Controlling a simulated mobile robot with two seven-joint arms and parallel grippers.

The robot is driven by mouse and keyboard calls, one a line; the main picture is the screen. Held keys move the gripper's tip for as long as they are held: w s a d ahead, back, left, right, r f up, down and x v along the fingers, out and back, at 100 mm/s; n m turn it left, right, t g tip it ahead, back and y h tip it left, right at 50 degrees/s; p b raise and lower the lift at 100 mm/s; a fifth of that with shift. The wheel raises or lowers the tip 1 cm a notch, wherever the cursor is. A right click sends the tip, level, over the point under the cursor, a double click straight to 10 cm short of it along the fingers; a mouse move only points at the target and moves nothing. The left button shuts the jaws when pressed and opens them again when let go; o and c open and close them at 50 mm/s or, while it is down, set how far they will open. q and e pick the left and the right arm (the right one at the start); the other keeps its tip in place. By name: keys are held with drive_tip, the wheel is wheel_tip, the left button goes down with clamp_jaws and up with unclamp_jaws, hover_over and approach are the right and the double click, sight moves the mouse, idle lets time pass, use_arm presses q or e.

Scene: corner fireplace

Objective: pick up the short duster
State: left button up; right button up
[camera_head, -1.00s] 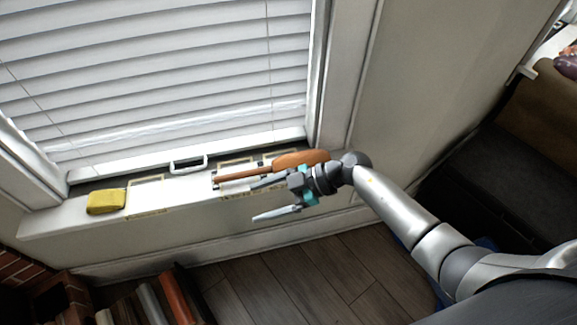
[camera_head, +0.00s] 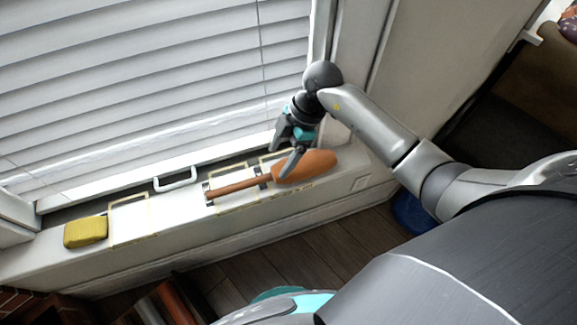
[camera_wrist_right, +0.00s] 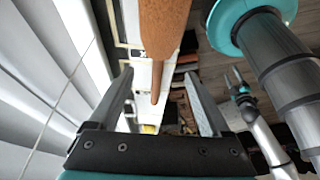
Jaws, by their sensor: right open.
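The short duster lies on the windowsill, with a wide orange-brown head (camera_head: 310,166) on the right and a thin brown handle pointing left. My right gripper (camera_head: 280,162) is open above and behind the duster, one finger close to its head; I cannot tell whether they touch. In the right wrist view the duster (camera_wrist_right: 163,28) runs down between the open fingers (camera_wrist_right: 159,76), its narrow end further off. My left gripper (camera_wrist_right: 237,80) seems to show small in the right wrist view, its jaws too small to read.
A yellow sponge-like block (camera_head: 86,232) sits at the left of the sill (camera_head: 180,222). A white window handle (camera_head: 176,179) sticks out behind the sill. White blinds (camera_head: 150,90) stand close behind my right gripper. Yellow-edged outlines mark the sill.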

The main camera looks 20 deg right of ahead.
sight(272, 172)
drive_tip(key=x, duration=0.2)
drive_tip(key=shift+a+f+b, duration=0.2)
drive_tip(key=shift+f+b, duration=0.1)
drive_tip(key=shift+f, duration=0.05)
drive_tip(key=b+x, duration=0.2)
drive_tip(key=x, duration=0.3)
drive_tip(key=shift+w+d, duration=0.1)
drive_tip(key=shift+d, duration=0.1)
drive_tip(key=shift+a+f, duration=0.2)
drive_tip(key=shift+f, duration=0.15)
drive_tip(key=c, duration=1.3)
use_arm(q)
drive_tip(key=f, duration=0.2)
drive_tip(key=w+f, duration=0.1)
drive_tip(key=shift+a+f, duration=0.1)
drive_tip(key=shift+a, duration=0.15)
use_arm(e)
clamp_jaws()
